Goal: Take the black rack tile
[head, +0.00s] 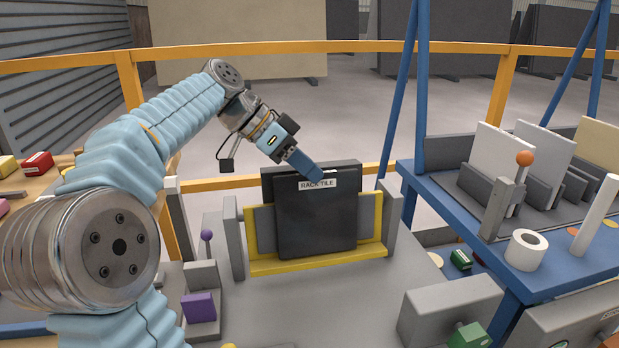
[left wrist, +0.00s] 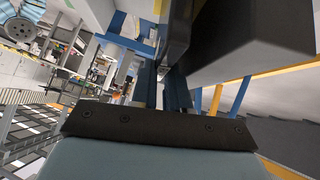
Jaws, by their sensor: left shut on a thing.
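The black rack tile (head: 316,222) stands upright in a yellow-framed holder (head: 320,263) between two grey side posts, with a white "RACK TILE" label near its top. My left gripper (head: 308,166) reaches down from the upper left to the tile's top edge and is shut on it. In the left wrist view the gripper's fingers (left wrist: 165,95) point away from the camera, with a dark slab, likely the tile, between and beside them. The fingertips' exact contact is partly hidden. My right gripper is not in view.
A blue table (head: 450,195) at right holds grey racks with pale slabs, a white roll (head: 525,250) and a white cylinder (head: 594,214). A purple block (head: 199,307) stands front left of the holder. A yellow railing (head: 400,47) runs behind.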

